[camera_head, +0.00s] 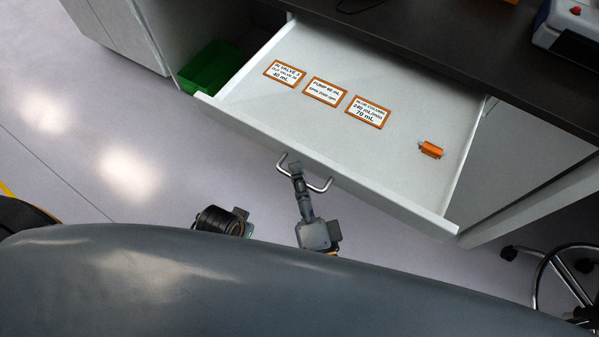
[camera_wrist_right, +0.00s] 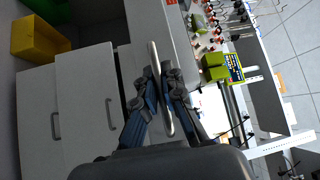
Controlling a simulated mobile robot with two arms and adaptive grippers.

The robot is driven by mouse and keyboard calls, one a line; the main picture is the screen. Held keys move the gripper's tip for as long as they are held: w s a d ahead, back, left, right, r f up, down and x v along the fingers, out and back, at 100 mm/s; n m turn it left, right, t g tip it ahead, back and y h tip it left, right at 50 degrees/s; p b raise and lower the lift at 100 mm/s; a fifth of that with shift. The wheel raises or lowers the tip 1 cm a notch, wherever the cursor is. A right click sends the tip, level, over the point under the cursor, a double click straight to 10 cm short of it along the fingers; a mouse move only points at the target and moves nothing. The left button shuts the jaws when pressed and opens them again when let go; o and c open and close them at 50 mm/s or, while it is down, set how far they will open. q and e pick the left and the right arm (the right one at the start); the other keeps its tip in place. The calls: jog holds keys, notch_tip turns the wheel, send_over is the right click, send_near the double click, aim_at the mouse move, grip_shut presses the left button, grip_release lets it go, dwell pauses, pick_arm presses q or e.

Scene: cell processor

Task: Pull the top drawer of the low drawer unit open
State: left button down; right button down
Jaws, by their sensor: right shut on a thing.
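The white top drawer (camera_head: 300,75) stands well out from under the dark countertop in the head view, with its inside floor open to view. Its silver bar handle (camera_head: 325,186) is on the front panel and also shows in the right wrist view (camera_wrist_right: 153,55). My right gripper (camera_head: 295,167) is shut on this handle near its middle; the wrist view shows its fingers (camera_wrist_right: 165,72) on either side of the bar. A dark round part (camera_head: 218,221) left of it looks like my left wrist, with no fingers visible.
In the drawer lie several orange-edged label cards (camera_head: 325,91) and a small orange part (camera_head: 431,149). A green bin (camera_head: 210,67) stands left of the drawer. A wheeled chair base (camera_head: 560,275) is at lower right.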

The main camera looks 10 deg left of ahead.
jog(key=c, duration=1.7)
grip_release()
jog(key=shift+c, duration=0.2)
jog(key=shift+s, duration=0.1)
jog(key=v, duration=1.2)
jog(key=shift+f, duration=0.15)
